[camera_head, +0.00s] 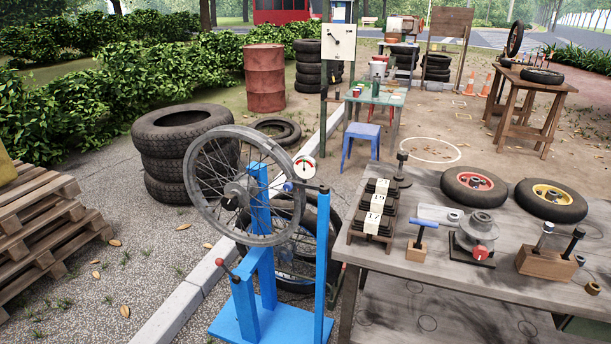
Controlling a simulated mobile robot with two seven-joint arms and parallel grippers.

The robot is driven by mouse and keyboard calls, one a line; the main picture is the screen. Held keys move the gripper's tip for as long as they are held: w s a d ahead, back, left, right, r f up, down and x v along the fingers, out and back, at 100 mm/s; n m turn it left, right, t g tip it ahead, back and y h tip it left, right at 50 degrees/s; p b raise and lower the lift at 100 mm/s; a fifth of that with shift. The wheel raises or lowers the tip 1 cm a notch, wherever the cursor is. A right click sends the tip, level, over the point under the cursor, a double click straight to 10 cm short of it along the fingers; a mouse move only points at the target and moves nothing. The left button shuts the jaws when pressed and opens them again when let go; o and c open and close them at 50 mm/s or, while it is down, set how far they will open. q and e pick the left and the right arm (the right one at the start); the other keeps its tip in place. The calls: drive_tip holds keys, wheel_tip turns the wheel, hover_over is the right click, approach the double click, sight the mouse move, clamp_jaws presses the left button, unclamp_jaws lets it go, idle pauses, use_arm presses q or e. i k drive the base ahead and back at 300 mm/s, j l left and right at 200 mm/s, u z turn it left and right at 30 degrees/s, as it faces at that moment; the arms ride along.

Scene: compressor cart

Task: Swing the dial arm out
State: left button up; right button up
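A blue wheel stand (250,305) stands on the paving left of the grey table. It carries a spoked wheel (215,213) with a grey rim, upright and tilted slightly in view. A round white dial (305,170) with a red and green face sits close to the right side of the rim. A dial arm (308,187) with a blue knob (288,187) runs from the top of the blue post (322,260) toward the rim. I cannot tell whether it touches the rim. Neither of my grippers is in view.
The grey table (400,262) at right holds weights in a rack (375,210), small wheels (474,187) and tools. A second spoked wheel leans behind the stand. Stacked tyres (168,165) and wooden pallets (45,215) stand at left. Paving left of the stand is mostly clear.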

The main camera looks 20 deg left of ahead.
sight(311, 167)
drive_tip(key=z, duration=0.5)
drive_tip(key=j+z, duration=0.85)
drive_tip(key=j, duration=0.25)
drive_tip(key=k+j+z, duration=0.15)
drive_tip(key=j, duration=0.25)
drive_tip(key=k+j, duration=0.1)
drive_tip(key=j, duration=0.6)
drive_tip(key=k+j+z, duration=0.1)
drive_tip(key=j, duration=0.3)
drive_tip(key=k+j, duration=0.15)
drive_tip(key=j, duration=0.2)
